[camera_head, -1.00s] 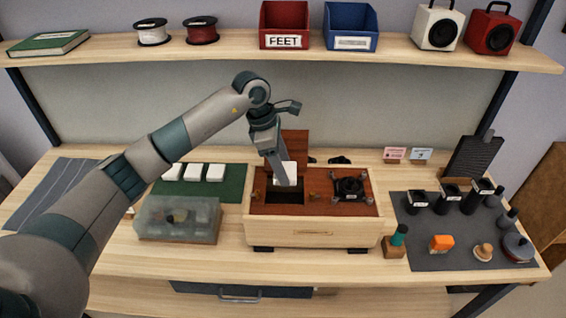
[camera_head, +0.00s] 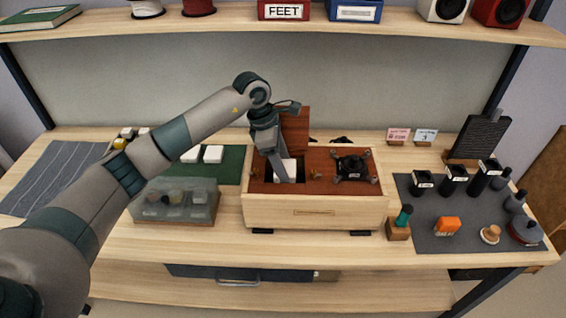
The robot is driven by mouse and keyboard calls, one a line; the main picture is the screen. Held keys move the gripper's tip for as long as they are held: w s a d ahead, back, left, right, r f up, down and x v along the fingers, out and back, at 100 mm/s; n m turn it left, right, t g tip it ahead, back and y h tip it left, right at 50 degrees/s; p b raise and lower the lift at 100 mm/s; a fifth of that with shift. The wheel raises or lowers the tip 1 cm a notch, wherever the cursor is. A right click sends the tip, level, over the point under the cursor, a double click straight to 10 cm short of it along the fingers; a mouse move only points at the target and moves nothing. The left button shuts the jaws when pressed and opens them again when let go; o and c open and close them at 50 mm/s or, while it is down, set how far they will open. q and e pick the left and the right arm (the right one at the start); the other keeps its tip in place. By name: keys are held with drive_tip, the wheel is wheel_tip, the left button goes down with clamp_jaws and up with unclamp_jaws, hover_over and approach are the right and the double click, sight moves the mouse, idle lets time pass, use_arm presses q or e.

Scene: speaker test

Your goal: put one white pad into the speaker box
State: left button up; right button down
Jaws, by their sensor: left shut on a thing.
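The speaker box (camera_head: 315,212) is a pale wooden box with a red-brown top, standing on the bench. A dark square opening (camera_head: 262,184) is at the left of its top. My left gripper (camera_head: 280,174) reaches down over this opening and is shut on a white pad (camera_head: 289,167). The pad is at or just inside the opening; its lower part is partly hidden by the fingers, and I cannot tell whether it touches the bottom. More white pads (camera_head: 213,153) lie on a green mat (camera_head: 232,171) left of the box. My right gripper is not in view.
A clear lidded case (camera_head: 172,212) stands left of the box. Dark containers (camera_head: 453,182) and small parts cover a grey mat (camera_head: 420,236) at right. A shelf (camera_head: 200,36) runs above.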

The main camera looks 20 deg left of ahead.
use_arm(q)
drive_tip(key=shift+f, duration=0.2)
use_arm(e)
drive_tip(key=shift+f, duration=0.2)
use_arm(q)
drive_tip(key=o, duration=1.1)
drive_tip(key=shift+r, duration=0.15)
drive_tip(key=shift+w+a+r+b, duration=0.2)
drive_tip(key=shift+r+b, duration=0.2)
drive_tip(key=shift+r, duration=0.15)
drive_tip(key=b+v, duration=0.2)
drive_tip(key=v, duration=0.6)
drive_tip(key=b+v, duration=0.2)
drive_tip(key=v, duration=0.6)
drive_tip(key=shift+s, duration=0.2)
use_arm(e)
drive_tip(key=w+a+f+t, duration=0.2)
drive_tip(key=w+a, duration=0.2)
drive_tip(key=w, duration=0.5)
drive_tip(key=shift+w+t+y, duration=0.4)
